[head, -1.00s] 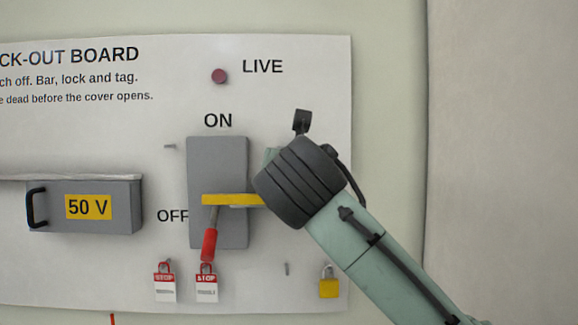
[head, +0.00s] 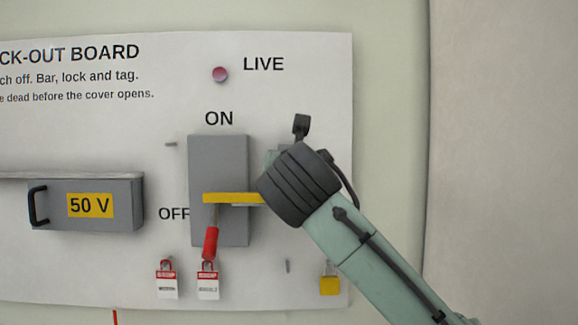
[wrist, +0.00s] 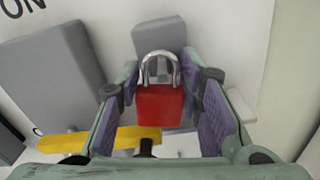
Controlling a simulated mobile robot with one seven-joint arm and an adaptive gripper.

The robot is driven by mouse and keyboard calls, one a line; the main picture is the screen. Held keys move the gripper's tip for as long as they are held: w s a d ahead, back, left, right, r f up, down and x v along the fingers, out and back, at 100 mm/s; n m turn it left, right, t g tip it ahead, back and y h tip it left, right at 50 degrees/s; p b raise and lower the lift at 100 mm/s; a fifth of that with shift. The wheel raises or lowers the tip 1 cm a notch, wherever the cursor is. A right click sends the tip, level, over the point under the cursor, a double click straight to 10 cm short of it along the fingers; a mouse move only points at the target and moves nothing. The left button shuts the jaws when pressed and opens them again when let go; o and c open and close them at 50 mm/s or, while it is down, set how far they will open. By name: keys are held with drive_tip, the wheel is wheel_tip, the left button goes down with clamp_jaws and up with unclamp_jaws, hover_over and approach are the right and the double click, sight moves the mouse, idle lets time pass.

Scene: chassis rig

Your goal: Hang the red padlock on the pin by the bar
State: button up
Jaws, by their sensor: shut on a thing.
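The red padlock (wrist: 160,104) is between the finger pads of my gripper (wrist: 163,88) in the wrist view, its silver shackle pointing up. My gripper is shut on it. In the head view my own wrist hides the gripper and the padlock. The yellow bar (head: 231,198) lies level across the grey switch box (head: 218,150), its right end hidden behind my wrist. The bar also shows at lower left in the wrist view (wrist: 84,142), with a dark stub near its right end. I cannot tell clearly which part is the pin by the bar.
The red switch handle (head: 211,243) hangs downward near OFF. Two red-and-white STOP tags (head: 167,285) (head: 208,286) and a yellow padlock (head: 329,286) hang along the lower board. A 50 V box (head: 88,206) stands out at left. Small bare pegs (head: 171,144) (head: 288,267) stick out.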

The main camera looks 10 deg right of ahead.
drive_tip(key=o, duration=1.3)
